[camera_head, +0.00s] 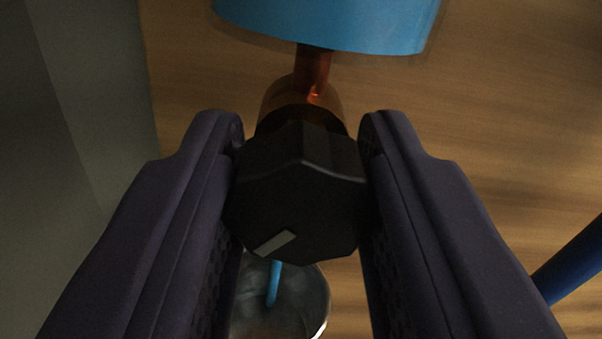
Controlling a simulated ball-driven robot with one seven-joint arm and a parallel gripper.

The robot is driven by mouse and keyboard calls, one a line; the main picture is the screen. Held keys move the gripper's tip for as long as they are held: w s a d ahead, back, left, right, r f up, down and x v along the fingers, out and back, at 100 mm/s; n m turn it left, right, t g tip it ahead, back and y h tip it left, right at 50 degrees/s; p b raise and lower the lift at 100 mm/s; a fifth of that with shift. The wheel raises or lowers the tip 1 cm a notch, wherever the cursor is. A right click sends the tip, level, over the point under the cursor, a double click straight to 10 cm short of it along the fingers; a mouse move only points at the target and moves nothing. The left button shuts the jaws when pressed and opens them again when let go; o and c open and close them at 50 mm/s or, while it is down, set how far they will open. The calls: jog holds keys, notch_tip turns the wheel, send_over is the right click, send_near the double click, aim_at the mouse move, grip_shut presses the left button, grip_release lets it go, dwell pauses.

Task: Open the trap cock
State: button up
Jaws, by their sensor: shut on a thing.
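The trap cock's black faceted knob (300,195) fills the middle of the head camera view. It has a pale bar mark (276,243) near its lower edge, tilted up to the right. My gripper (302,150) is shut on the knob, with one dark purple finger on its left side and one on its right. An amber, see-through fitting (313,88) rises behind the knob toward a blue round body at the top. The knob hides most of the cock's body.
The blue round body (330,25) hangs close above the knob. Below is a shiny round metal or glass part (300,305) with a thin light-blue tube (273,284). A dark blue tube (575,262) is at the right. A grey panel (75,110) stands left; wood-grain surface (510,120) lies beyond.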

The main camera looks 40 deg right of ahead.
jog(key=n+p, duration=0.1)
jog(key=n, duration=0.5)
jog(key=shift+n, duration=0.4)
dwell(0.3)
jog(key=o, duration=1)
jog(key=shift+r, duration=0.15)
